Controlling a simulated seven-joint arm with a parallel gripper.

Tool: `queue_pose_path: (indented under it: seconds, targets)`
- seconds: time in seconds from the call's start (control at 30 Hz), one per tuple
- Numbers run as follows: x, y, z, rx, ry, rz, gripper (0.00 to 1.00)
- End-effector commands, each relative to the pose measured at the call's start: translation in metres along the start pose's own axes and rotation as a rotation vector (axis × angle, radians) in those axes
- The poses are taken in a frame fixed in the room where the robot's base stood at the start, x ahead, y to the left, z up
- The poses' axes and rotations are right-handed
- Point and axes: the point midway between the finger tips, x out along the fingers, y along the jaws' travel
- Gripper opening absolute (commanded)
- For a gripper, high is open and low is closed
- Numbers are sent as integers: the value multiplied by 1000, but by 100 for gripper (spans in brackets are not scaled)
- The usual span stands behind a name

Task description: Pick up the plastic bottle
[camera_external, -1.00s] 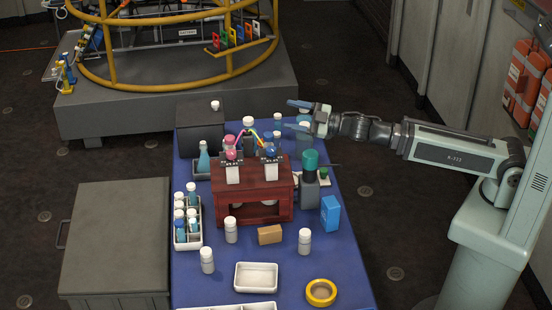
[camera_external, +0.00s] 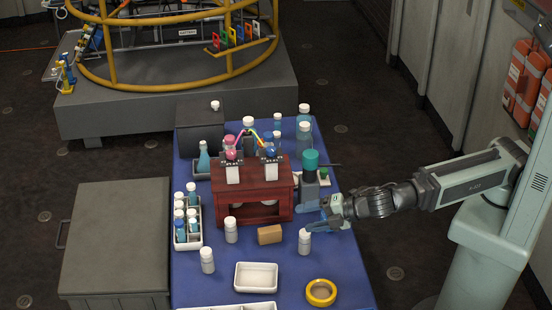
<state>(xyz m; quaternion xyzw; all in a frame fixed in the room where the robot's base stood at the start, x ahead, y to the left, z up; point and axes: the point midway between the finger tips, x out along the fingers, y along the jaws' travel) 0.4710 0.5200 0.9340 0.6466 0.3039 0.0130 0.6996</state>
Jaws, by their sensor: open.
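Several white-capped bottles stand on the blue table, and I cannot tell which one is the plastic bottle. One small clear bottle (camera_external: 305,243) stands at the front right, close to my gripper. Two similar ones stand further left, one by the stand (camera_external: 231,230) and one nearer the front (camera_external: 207,261). Larger white-capped bottles (camera_external: 304,118) stand at the back right. My gripper (camera_external: 306,217) is open, its blue fingers pointing left, with nothing seen between them. In this view it is at the front-right bottle's upper end; contact cannot be told.
A dark red wooden stand (camera_external: 253,195) fills the table's middle. Left of it is a white rack (camera_external: 194,240) of bottles. A tan block (camera_external: 269,235), a white tray (camera_external: 256,277) and a yellow tape roll (camera_external: 321,292) lie in front. My gripper hides the blue box.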

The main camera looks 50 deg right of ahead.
Motion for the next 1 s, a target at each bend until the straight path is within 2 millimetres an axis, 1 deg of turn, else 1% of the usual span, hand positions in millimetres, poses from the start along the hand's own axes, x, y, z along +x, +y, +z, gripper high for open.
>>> queue_pose_path:
  seconds: [0.03, 0.2, 0.4, 0.5, 0.6, 0.8, 0.9, 1.0]
  targets:
    - [1, -20, -2, -93, -32, -18, 67]
    - [2, -67, 4, -387, -147, -45, 67]
    - [-3, -110, 12, -721, -279, -54, 67]
    - [-7, -128, 14, -883, -344, -48, 67]
    - [-14, -144, 16, -1042, -409, -35, 67]
    - [-28, -166, 16, -1306, -528, 3, 67]
    - [-34, -172, 15, -1393, -570, 22, 67]
    - [-38, -176, 14, -1444, -596, 35, 67]
